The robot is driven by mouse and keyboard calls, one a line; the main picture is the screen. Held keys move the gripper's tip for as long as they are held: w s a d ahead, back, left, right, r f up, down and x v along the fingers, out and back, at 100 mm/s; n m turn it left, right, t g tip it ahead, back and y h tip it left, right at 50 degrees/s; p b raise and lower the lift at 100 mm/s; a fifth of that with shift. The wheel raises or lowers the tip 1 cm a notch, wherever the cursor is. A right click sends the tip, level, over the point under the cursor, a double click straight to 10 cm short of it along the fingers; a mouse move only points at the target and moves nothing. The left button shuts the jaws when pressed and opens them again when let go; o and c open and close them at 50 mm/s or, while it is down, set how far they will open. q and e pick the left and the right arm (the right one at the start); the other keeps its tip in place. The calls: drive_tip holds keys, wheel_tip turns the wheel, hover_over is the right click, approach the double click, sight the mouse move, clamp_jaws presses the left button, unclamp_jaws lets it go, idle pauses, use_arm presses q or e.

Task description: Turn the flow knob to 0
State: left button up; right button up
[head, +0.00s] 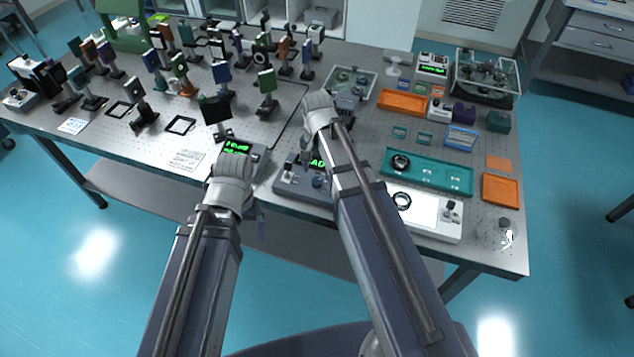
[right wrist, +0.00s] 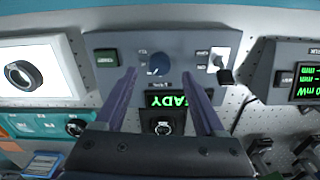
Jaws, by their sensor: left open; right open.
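A grey control box (head: 300,183) stands at the front edge of the table and fills the middle of the right wrist view (right wrist: 190,48).
The box also carries a green display (right wrist: 170,100), a toggle switch (right wrist: 221,68) and a green button (right wrist: 107,58). Another box with a green display (head: 238,148) is to its left. A white panel with a black ring (head: 425,212) is to its right. Optics crowd the left table.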

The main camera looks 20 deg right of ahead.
sight(317, 180)
wheel_tip(317, 180, down, 4)
drive_tip(key=b, duration=0.3)
drive_tip(key=shift+c, duration=0.2)
clamp_jaws()
idle(0.3)
